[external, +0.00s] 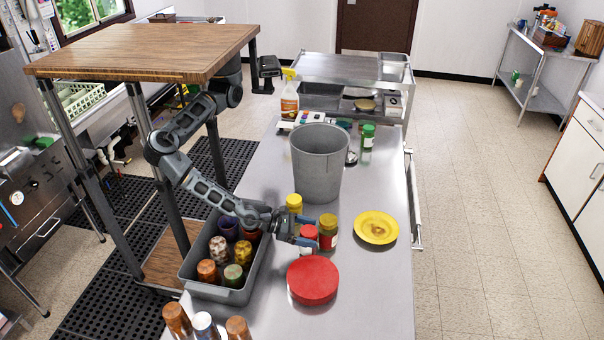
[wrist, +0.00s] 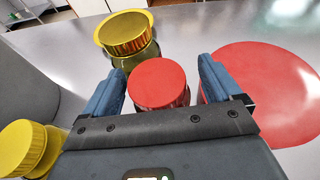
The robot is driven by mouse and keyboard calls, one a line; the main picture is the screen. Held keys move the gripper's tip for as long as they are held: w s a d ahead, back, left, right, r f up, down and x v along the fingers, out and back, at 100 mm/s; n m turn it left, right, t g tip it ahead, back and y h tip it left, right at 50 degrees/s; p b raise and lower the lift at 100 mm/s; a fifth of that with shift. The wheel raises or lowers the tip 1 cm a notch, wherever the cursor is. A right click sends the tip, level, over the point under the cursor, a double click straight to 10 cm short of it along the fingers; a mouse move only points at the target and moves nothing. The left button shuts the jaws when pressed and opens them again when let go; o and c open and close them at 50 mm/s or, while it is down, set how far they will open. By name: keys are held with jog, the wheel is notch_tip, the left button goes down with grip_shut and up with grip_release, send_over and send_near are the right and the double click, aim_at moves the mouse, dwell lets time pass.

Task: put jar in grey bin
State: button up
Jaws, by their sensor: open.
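A jar with a red lid (external: 308,236) stands on the metal counter. In the wrist view its red lid (wrist: 159,84) is between the two blue fingers of my gripper (wrist: 160,76), with gaps at the sides. My gripper (external: 306,231) is open and low over the counter. A jar with a dull yellow lid (external: 328,231) stands just beyond; it also shows in the wrist view (wrist: 127,38). Another yellow-lidded jar (external: 294,203) stands near the bin, at the lower left in the wrist view (wrist: 27,148). The tall grey bin (external: 318,170) stands upright behind the jars; its inside bottom is hidden.
A grey tub (external: 222,294) holding several jars or cups sits left, under my arm. A red round disc (external: 313,280) lies in front of the gripper. A yellow plate (external: 376,228) lies right. A spray bottle (external: 289,98) and green jar (external: 368,136) stand behind. The counter's right front is clear.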

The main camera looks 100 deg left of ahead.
jog(key=v, duration=0.1)
jog(key=b+v, duration=0.1)
jog(key=v, duration=0.1)
jog(key=shift+s+d+r, duration=0.1)
jog(key=shift+s+r, duration=0.05)
jog(key=shift+r, duration=0.15)
notch_tip(320, 180, up, 5)
jog(key=shift+r+b, duration=0.25)
jog(key=shift+b, duration=0.1)
jog(key=shift+o, duration=0.8)
jog(key=shift+r, duration=0.55)
